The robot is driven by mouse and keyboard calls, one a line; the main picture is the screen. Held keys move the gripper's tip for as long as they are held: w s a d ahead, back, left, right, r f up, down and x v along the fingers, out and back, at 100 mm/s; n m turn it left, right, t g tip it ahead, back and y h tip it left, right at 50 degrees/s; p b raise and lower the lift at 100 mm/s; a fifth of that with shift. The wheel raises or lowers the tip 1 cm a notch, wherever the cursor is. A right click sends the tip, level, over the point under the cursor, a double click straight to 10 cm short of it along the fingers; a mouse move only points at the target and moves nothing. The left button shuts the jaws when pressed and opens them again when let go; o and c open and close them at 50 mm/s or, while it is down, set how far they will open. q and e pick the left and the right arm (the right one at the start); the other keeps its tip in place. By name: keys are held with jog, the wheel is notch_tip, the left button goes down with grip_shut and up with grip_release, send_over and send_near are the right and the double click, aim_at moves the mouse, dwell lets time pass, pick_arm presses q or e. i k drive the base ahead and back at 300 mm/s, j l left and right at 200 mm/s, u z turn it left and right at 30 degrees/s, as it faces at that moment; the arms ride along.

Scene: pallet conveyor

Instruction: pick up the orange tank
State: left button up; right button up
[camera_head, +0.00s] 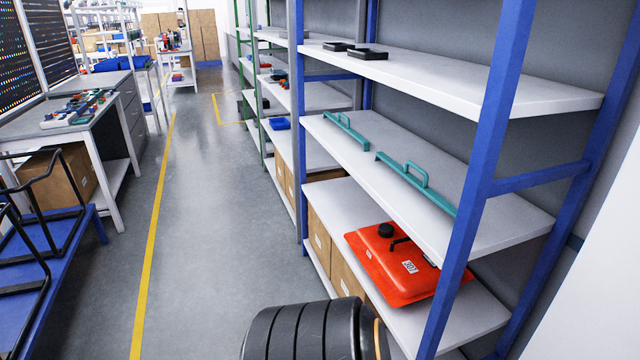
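The orange tank (388,272) lies flat on a lower white shelf (330,203) of the blue-framed rack, at the right. It is a shallow orange-red box with a black round cap, a black handle-like part and a white label on top. The front blue post hides part of its right side. Neither of my grippers is in view, and nothing is seen holding the tank.
A blue rack post (478,180) stands in front of the tank's right end. Teal handled bars (412,180) lie on the shelf above. Cardboard boxes (346,283) sit below. A clear grey aisle (215,220) runs left of the rack. A blue table (50,262) stands at far left.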

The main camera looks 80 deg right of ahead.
aim_at(403, 272)
jog(key=z, duration=3.35)
jog(key=u, duration=4.8)
jog(key=z, duration=4.45)
